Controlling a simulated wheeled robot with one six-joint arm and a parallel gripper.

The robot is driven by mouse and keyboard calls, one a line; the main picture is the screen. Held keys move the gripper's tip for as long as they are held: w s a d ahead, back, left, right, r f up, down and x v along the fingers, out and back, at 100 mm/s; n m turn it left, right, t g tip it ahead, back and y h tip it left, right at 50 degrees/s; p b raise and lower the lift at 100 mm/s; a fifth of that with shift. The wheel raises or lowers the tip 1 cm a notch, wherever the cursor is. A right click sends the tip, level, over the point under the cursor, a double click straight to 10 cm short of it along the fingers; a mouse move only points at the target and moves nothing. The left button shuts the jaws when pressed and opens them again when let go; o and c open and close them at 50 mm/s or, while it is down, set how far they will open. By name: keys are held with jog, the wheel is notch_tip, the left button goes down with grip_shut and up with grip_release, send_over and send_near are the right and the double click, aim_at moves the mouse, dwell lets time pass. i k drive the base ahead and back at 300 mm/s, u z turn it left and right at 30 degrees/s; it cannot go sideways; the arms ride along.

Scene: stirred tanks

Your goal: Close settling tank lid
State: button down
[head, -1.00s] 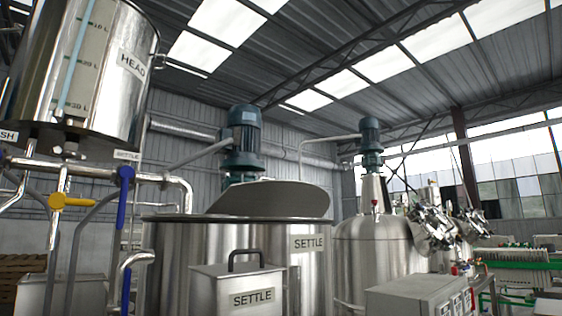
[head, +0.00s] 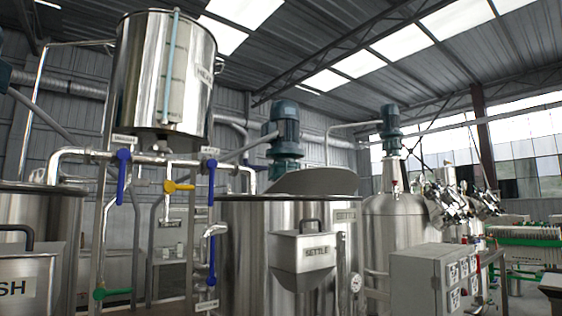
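The settling tank (head: 253,262) is a steel cylinder with a SETTLE label, standing at the middle of the head view. A steel box labelled SETTLE (head: 302,250) with a dark handle hangs on the tank's front. My gripper cannot be made out with certainty; a shiny metal mechanism (head: 440,203) at the right is too cluttered to identify.
A head tank (head: 140,75) hangs at upper left above pipes with blue valve handles (head: 123,175) and a yellow one (head: 178,186). Another tank (head: 30,215) stands at far left. A grey control box (head: 432,285) stands at the right front, before a second steel vessel (head: 395,225).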

aim_at(317, 180)
jog(key=u, duration=0.2)
jog(key=i, duration=0.9)
